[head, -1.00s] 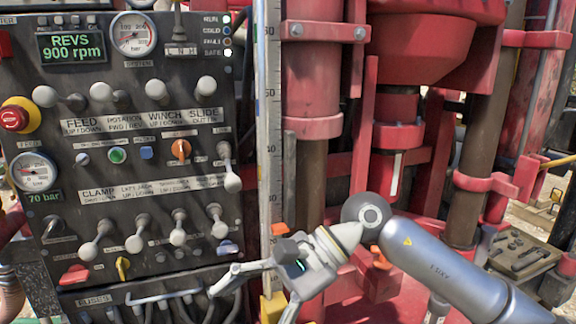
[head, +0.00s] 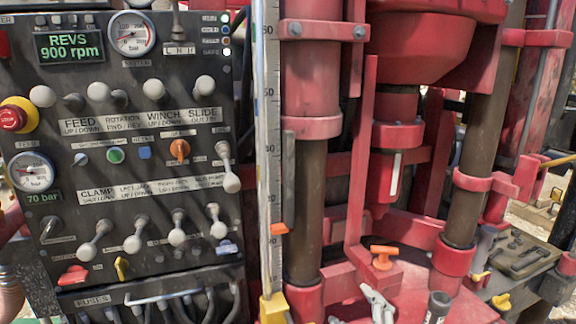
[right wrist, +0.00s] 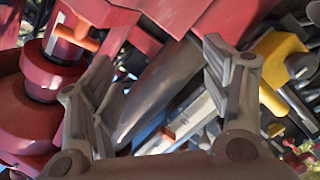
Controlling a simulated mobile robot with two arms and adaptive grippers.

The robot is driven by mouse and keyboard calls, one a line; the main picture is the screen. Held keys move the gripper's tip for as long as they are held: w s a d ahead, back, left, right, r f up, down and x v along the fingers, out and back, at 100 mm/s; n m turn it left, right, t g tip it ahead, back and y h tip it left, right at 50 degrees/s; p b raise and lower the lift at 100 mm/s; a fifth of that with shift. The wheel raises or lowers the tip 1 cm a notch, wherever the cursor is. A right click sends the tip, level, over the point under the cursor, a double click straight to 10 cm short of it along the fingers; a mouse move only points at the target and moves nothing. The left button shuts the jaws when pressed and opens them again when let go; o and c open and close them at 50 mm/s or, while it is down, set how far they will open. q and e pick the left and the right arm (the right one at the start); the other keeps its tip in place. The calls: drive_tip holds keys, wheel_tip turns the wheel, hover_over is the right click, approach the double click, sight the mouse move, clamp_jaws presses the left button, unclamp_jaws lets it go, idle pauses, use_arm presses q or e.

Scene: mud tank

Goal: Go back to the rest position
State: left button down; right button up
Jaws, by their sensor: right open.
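My right gripper shows in the right wrist view (right wrist: 163,70), with its two grey fingers spread wide and nothing between them. In the head view only a small grey piece of it (head: 377,304) shows at the bottom edge, in front of the red rig base. The rest of that gripper and its arm are out of the head view.
A control panel (head: 130,135) with several levers stands at the left. A yellow-footed ruler post (head: 268,150) stands beside it. Red rig columns (head: 311,100) fill the middle. An orange handle (head: 382,257) sits low on the rig, and a grey tool tray (head: 525,254) lies at right.

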drive_tip(key=s+d+f+m+g+h, duration=0.1)
drive_tip(key=s+d+f+m+g, duration=0.25)
drive_tip(key=s+f, duration=0.3)
drive_tip(key=s+d+f+m+g+h, duration=0.1)
drive_tip(key=s+d+f+m+g, duration=0.15)
drive_tip(key=s+f+g, duration=0.4)
drive_tip(key=s+d+f+m+g, duration=0.1)
drive_tip(key=s+f+m+g, duration=0.25)
drive_tip(key=s+f, duration=0.85)
drive_tip(key=s+f+g, duration=0.1)
drive_tip(key=s+f, duration=0.1)
drive_tip(key=f, duration=1.1)
drive_tip(key=s+f, duration=0.2)
drive_tip(key=f, duration=1.1)
drive_tip(key=s+d+f+g+b, duration=0.1)
drive_tip(key=s+d+f, duration=0.2)
drive_tip(key=s+f, duration=1.1)
drive_tip(key=shift+s+f, duration=0.4)
drive_tip(key=shift+s, duration=0.4)
drive_tip(key=shift+d+n, duration=0.1)
drive_tip(key=shift+n, duration=0.15)
